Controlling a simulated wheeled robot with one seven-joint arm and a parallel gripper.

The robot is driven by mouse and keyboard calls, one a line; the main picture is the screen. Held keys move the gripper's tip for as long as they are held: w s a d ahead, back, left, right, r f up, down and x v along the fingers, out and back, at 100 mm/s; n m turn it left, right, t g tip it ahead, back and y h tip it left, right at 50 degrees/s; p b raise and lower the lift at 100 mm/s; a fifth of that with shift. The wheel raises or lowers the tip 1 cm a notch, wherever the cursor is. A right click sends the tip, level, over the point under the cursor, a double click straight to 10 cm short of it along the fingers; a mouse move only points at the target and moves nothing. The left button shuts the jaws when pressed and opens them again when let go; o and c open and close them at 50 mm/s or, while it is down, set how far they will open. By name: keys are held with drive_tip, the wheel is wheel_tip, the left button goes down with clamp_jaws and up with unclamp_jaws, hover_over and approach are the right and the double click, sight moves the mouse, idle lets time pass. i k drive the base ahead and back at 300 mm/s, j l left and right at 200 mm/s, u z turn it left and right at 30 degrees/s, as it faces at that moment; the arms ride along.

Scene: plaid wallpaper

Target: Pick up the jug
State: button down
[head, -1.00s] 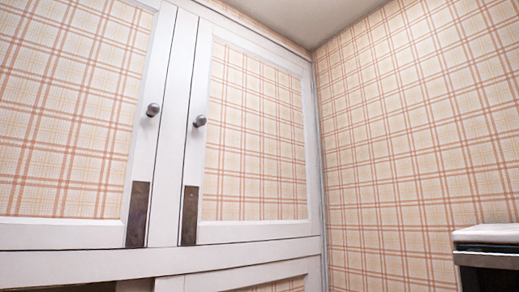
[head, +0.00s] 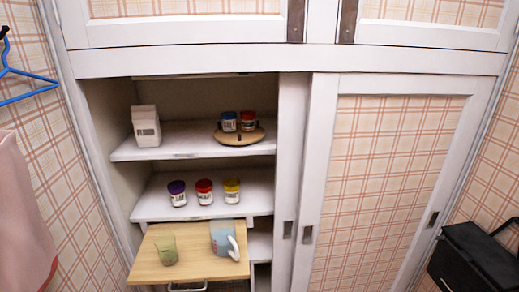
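The jug (head: 221,238) is pale blue with a white handle on its right side. It stands upright on a light wooden board (head: 190,264) in the lower part of the open cupboard. A greenish cup (head: 166,249) stands to its left on the same board, apart from it. My gripper does not show in the head view.
Jars with purple, red and yellow lids (head: 204,191) stand on the shelf above the jug. A flour carton (head: 145,126) and a round wooden tray (head: 239,137) with two jars are higher up. A closed sliding door (head: 390,180) is at right. A black box (head: 475,258) sits lower right.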

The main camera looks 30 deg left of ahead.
sight(222, 229)
drive_tip(key=u, duration=1.6)
